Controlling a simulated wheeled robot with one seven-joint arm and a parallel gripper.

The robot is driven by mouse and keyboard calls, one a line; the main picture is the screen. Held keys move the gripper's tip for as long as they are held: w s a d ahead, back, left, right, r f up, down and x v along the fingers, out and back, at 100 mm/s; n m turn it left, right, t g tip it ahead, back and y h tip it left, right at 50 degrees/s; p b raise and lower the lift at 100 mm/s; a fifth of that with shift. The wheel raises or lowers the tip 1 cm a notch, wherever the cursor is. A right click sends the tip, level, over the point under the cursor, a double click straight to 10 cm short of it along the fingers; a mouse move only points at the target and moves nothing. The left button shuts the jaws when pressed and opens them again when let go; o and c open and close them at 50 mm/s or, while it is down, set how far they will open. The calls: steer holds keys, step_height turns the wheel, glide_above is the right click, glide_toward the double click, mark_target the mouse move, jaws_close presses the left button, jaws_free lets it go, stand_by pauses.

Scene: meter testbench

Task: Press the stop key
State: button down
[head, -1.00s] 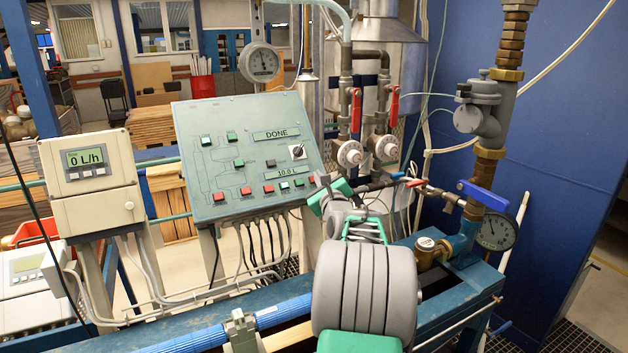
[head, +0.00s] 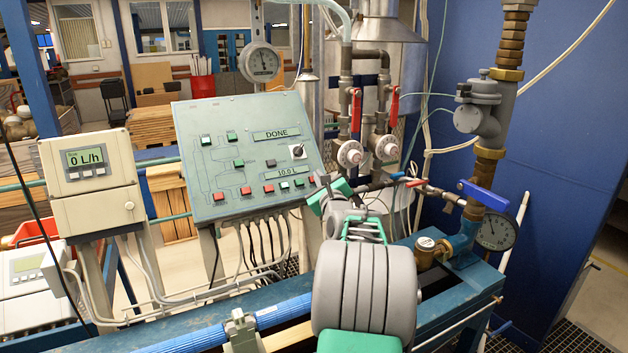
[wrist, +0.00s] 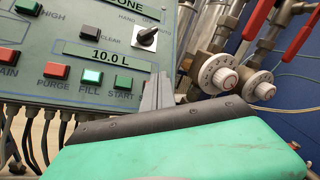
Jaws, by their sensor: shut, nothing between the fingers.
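The sloped green-grey control panel (head: 240,150) carries a bottom row of red and green keys. A red key (head: 311,180) stands at the right end of this row in the head view, close to my gripper (head: 322,181); its label is too small to read there. In the wrist view I read PURGE, FILL and START below the row. My gripper is shut and empty, at the panel's lower right edge. Contact cannot be told.
The panel displays read DONE (head: 276,133) and 10.0 L (head: 293,172). A rotary selector knob (head: 297,151) sits above the key row. Pipes with red-handled valves (head: 349,154) stand just right of the panel. A flow meter box (head: 91,180) stands left, reading 0 L/h.

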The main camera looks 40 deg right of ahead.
steer(key=shift+w+f, duration=0.2)
steer(key=shift+w, duration=0.05)
steer(key=shift+w+d+f+b, duration=0.15)
steer(key=shift+w+f+b, duration=0.1)
steer(key=shift+f+b, duration=0.05)
stand_by(0.6)
stand_by(0.4)
steer(key=shift+s+a+r, duration=0.2)
steer(key=shift+s+r, duration=0.3)
steer(key=shift+s, duration=0.05)
steer(key=shift+s+a+r+p, duration=0.3)
steer(key=shift+s+r, duration=0.55)
steer(key=shift+s, duration=0.05)
steer(key=shift+s+a+r+p, duration=0.25)
steer(key=shift+s+r+p, duration=0.05)
steer(key=shift+s+r, duration=0.55)
steer(key=shift+s+a+r, duration=0.15)
steer(key=shift+s+r, duration=0.25)
steer(key=shift+s, duration=0.1)
